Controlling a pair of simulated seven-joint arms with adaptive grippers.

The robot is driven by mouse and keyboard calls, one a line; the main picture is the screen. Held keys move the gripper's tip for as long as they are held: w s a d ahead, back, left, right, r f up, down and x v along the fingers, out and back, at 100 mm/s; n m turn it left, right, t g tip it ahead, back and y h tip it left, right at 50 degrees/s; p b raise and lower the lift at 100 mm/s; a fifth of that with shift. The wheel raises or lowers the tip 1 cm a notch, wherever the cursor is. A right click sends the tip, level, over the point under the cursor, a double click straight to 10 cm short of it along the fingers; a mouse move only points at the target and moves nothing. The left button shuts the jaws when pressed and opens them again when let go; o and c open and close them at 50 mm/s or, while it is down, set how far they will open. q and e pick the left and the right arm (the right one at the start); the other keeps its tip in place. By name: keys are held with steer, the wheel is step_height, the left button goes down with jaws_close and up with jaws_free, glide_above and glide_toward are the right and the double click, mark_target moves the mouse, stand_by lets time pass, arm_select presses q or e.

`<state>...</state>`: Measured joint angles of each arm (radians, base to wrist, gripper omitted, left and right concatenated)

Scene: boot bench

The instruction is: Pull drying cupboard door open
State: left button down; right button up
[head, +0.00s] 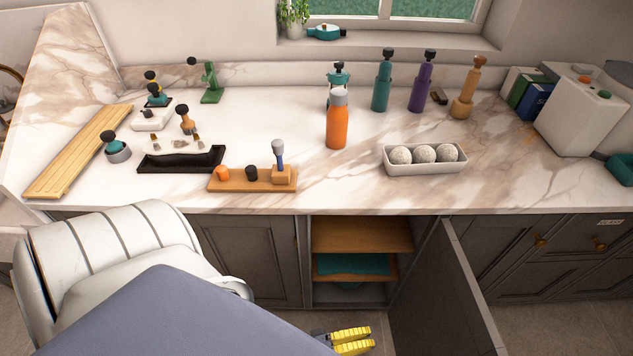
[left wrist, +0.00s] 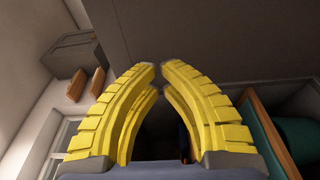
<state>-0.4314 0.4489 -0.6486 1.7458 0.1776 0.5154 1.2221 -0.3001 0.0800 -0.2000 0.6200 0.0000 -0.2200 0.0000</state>
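The drying cupboard door (head: 440,300) is a dark grey panel, swung well out from the cupboard in the head view. The cupboard's inside shows wooden shelves (head: 360,236) and a teal folded item (head: 352,265). My left gripper (head: 368,340) is low in front of the opening, left of the door. Its yellow fingers have a narrow gap between the tips and hold nothing. In the left wrist view, the fingers (left wrist: 160,68) point towards a dark panel (left wrist: 210,35), which looks like the door; contact cannot be told. My right gripper is not in view.
The marble counter (head: 350,185) above holds an orange bottle (head: 337,122), a white tray of balls (head: 425,168), a wooden brush stand (head: 250,180) and other items. Closed drawers (head: 570,255) stand right of the door. My left arm covers the lower left.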

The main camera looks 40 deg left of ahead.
arm_select(q)
steer(key=shift+s+a, duration=3.3)
steer(key=shift+a, duration=1.4)
steer(key=s+a+f+m+g+y, duration=0.3)
steer(key=a+f+m, duration=0.2)
steer(key=f, duration=0.6)
steer(key=s+a+f+m+g+y, duration=0.35)
steer(key=a+f+m, duration=0.2)
steer(key=f, duration=0.55)
steer(key=s+a+f+m+g+y, duration=0.2)
steer(key=s+a+f+m, duration=0.3)
steer(key=f, duration=0.6)
steer(key=s+a+f+g+y, duration=0.2)
steer(key=s+f+g+y, duration=0.15)
steer(key=s+f, duration=0.45)
steer(key=d+f+n+g+h, duration=0.1)
steer(key=d+f, duration=0.2)
steer(key=d, duration=0.6)
